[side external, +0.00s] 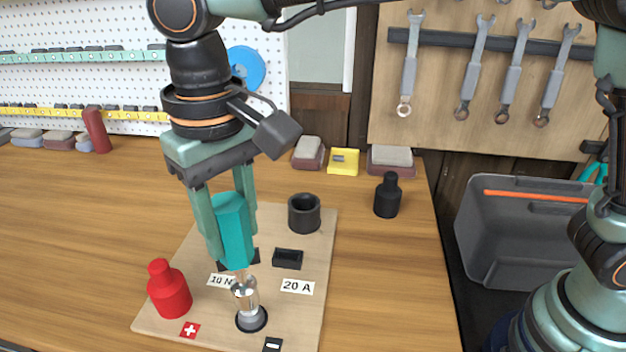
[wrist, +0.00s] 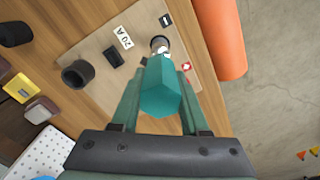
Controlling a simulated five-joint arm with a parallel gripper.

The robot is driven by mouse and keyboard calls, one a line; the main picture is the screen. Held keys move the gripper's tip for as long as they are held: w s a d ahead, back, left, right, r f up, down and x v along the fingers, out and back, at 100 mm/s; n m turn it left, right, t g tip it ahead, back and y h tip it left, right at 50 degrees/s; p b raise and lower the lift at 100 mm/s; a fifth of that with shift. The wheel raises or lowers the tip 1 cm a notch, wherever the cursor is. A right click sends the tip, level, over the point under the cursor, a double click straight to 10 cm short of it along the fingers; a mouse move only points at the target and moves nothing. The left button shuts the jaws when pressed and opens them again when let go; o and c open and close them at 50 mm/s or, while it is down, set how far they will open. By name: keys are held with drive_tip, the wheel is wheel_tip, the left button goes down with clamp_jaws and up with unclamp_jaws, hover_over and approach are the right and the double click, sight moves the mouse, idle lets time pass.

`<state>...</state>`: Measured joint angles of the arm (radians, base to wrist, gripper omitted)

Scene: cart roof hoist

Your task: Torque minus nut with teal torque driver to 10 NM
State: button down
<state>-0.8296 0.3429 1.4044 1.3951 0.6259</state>
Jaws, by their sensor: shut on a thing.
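My gripper (side external: 232,250) is shut on the teal torque driver (side external: 233,228), which hangs socket-down, slightly tilted. The driver also shows between the fingers in the wrist view (wrist: 160,88). Its silver socket (side external: 244,292) is at the dark round minus terminal (side external: 251,319) near the board's front edge. Whether the socket is fully seated cannot be told. The minus nut itself is hidden or cannot be made out. A black minus label (side external: 272,344) lies beside the terminal. The 10 NM label (side external: 220,281) is partly hidden behind the driver.
On the wooden board (side external: 318,225) are a black cup (side external: 304,213) and a black holder (side external: 287,259) by the 20 A label (side external: 297,287). A red cap (side external: 169,288) stands left of the driver. A black cap (side external: 387,195) stands right of the board. A grey bin (side external: 520,240) is farther right.

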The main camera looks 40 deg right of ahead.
drive_tip(key=shift+f, duration=0.9)
drive_tip(key=m, duration=1.2)
drive_tip(key=shift+m, duration=0.4)
drive_tip(key=n, duration=0.2)
drive_tip(key=shift+n, duration=0.4)
